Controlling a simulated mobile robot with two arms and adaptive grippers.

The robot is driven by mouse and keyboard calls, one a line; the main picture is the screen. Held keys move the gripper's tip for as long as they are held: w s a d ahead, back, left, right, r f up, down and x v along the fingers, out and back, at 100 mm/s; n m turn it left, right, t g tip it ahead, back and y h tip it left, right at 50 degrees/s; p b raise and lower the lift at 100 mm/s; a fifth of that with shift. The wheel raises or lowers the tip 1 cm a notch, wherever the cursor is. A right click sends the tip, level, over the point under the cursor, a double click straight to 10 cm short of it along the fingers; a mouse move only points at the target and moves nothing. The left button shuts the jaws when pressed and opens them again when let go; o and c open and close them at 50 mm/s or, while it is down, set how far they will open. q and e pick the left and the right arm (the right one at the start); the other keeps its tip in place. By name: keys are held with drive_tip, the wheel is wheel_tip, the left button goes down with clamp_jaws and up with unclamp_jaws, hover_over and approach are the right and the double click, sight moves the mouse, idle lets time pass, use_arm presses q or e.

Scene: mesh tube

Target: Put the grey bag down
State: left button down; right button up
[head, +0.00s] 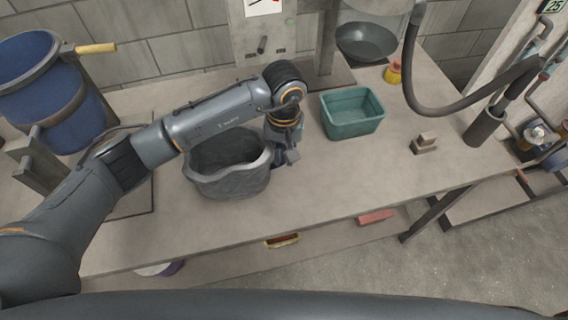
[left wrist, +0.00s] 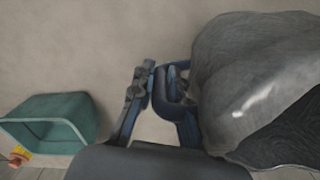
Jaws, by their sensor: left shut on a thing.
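The grey bag (head: 228,180) is open-topped with a wavy rim. In the head view it is upright at the bench top, beneath my left forearm. My left gripper (head: 287,158) is at the bag's right side, shut on its edge. In the left wrist view the gripper (left wrist: 160,85) is beside the grey bag (left wrist: 245,85), which fills the right of the picture. The grip point is partly hidden by the fingers. I cannot tell whether the bag's base touches the bench. My right gripper is not in view.
The bag is over the bench (head: 330,185). A blue bucket (head: 60,115) is at the left. A black hose (head: 440,112) hangs at the right. The bench front is clear.

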sight(284, 162)
use_arm(q)
drive_tip(key=shift+w+d+f, duration=0.1)
drive_tip(key=shift+w+f, duration=0.15)
drive_tip(key=shift+f, duration=0.2)
wheel_tip(284, 162, down, 2)
drive_tip(key=shift+s+f+b, duration=0.1)
drive_tip(key=shift+f+b, duration=0.05)
drive_tip(key=shift+b, duration=0.15)
drive_tip(key=shift+f, duration=0.25)
drive_tip(key=shift+f, duration=0.1)
drive_tip(key=c, duration=1.3)
unclamp_jaws()
